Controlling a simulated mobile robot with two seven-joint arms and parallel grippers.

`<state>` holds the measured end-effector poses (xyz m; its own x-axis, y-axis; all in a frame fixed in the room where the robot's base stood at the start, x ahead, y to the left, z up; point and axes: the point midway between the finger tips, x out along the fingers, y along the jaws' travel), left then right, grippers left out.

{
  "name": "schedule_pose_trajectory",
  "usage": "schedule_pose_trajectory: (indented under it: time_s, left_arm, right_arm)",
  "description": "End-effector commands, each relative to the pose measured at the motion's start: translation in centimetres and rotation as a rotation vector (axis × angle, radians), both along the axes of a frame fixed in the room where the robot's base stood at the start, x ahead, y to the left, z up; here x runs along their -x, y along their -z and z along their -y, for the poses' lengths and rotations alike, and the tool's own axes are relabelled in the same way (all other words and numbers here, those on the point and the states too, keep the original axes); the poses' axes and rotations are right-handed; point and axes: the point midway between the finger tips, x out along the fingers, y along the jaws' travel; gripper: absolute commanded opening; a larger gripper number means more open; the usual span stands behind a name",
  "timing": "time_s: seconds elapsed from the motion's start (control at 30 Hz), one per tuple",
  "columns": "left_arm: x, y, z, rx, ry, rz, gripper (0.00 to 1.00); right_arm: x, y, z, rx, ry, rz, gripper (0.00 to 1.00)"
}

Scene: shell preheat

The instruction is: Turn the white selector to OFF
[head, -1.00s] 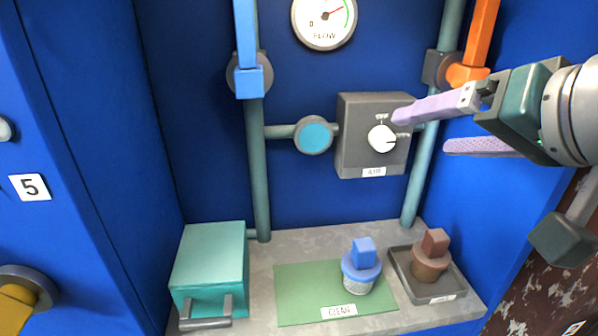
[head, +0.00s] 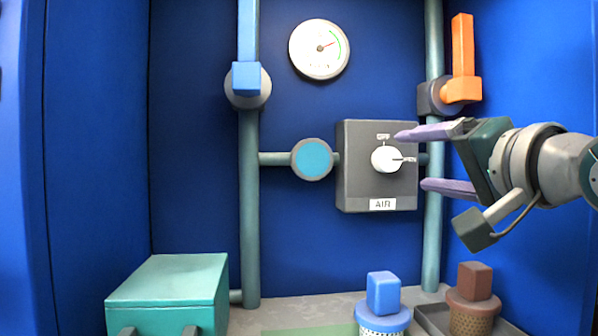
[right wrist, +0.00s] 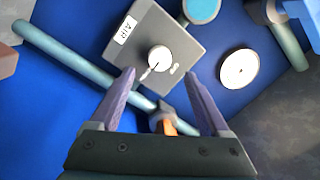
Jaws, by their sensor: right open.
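The white selector (head: 387,159) is a round knob on the front of a grey box labelled AIR (head: 358,190). OFF is printed above the knob and OPEN to its right. The knob's dark pointer line points right, towards OPEN. My right gripper (head: 415,160) is open, with its two purple fingers apart, just to the right of the knob in the head view. In the right wrist view the knob (right wrist: 159,59) lies beyond the fingertips, roughly between them, and nothing is held. My left gripper is not in view.
A blue-handled valve (head: 247,84) and an orange-handled valve (head: 460,90) sit on vertical pipes either side. A gauge (head: 320,49) is above. A teal box (head: 170,280), blue-topped piece (head: 383,294) and brown-topped piece (head: 474,282) stand below. Space before the knob is clear.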

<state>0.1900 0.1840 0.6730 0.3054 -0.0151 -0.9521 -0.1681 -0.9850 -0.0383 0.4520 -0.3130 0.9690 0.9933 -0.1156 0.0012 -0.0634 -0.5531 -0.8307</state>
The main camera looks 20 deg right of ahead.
Motion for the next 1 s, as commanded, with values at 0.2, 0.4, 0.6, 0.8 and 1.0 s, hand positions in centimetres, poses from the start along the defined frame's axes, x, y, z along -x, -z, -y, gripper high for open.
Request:
schedule_pose_trajectory:
  time_s: [0.2,0.4,0.6,0.8,1.0]
  left_arm:
    - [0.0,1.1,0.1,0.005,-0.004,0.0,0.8]
    - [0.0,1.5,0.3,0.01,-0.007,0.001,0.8]
    - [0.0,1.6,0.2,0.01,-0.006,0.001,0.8]
    - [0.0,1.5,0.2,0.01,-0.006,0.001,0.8]
    - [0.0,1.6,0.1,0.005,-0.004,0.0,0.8]
  right_arm:
    - [-3.9,0.2,0.5,0.001,0.002,0.001,0.8]
    - [-6.1,0.1,0.7,0.001,0.001,0.0,0.8]
    - [-6.7,0.1,0.8,0.002,0.001,-0.001,0.8]
    - [-6.7,0.1,0.8,0.002,0.001,-0.001,0.79]
    - [-6.7,0.1,0.8,0.002,0.0,-0.002,0.56]
